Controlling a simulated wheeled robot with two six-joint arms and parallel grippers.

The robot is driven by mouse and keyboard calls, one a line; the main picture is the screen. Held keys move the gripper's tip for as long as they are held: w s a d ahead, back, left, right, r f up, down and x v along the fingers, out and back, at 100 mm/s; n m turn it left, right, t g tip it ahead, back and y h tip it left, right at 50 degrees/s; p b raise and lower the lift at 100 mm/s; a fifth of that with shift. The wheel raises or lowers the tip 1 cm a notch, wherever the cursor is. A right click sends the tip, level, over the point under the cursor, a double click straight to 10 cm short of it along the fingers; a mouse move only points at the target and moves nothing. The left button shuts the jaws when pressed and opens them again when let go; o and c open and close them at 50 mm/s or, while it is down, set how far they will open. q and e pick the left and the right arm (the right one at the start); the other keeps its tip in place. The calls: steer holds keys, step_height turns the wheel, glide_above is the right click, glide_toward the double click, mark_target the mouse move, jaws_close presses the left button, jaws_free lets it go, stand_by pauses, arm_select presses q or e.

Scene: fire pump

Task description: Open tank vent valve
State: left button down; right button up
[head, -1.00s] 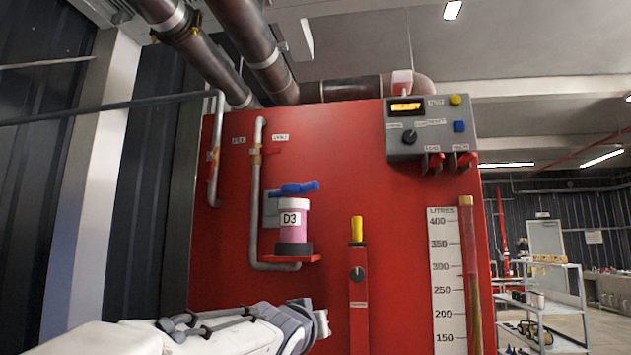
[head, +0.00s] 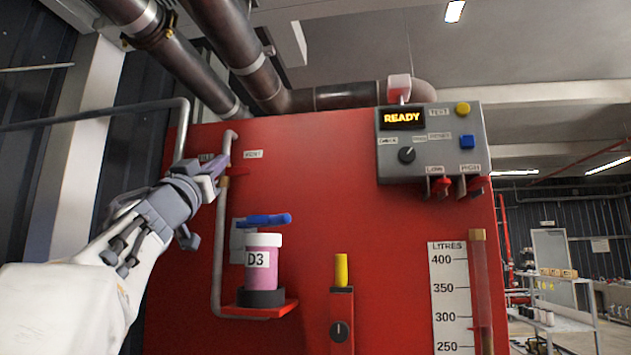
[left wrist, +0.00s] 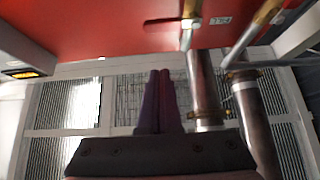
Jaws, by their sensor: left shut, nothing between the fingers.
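The vent valve is on a grey pipe (head: 221,240) on the red tank. Its red handle (head: 240,170) shows just right of the pipe, below a small white label (head: 253,154). My left gripper (head: 218,170) is raised and shut, with nothing between its fingers. In the head view its tips overlap the pipe beside the handle; I cannot tell whether they touch. My right gripper is not in view.
A control box (head: 430,150) reading READY is at right.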

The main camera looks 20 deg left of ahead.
arm_select(q)
step_height(320, 180, up, 7)
steer(key=p, duration=0.7)
glide_above(232, 171)
steer(key=s+d, duration=0.1)
steer(key=d, duration=0.1)
steer(key=shift+s+d+f+b, duration=0.1)
steer(key=shift+f+b, duration=0.7)
steer(key=shift+f, duration=1.6)
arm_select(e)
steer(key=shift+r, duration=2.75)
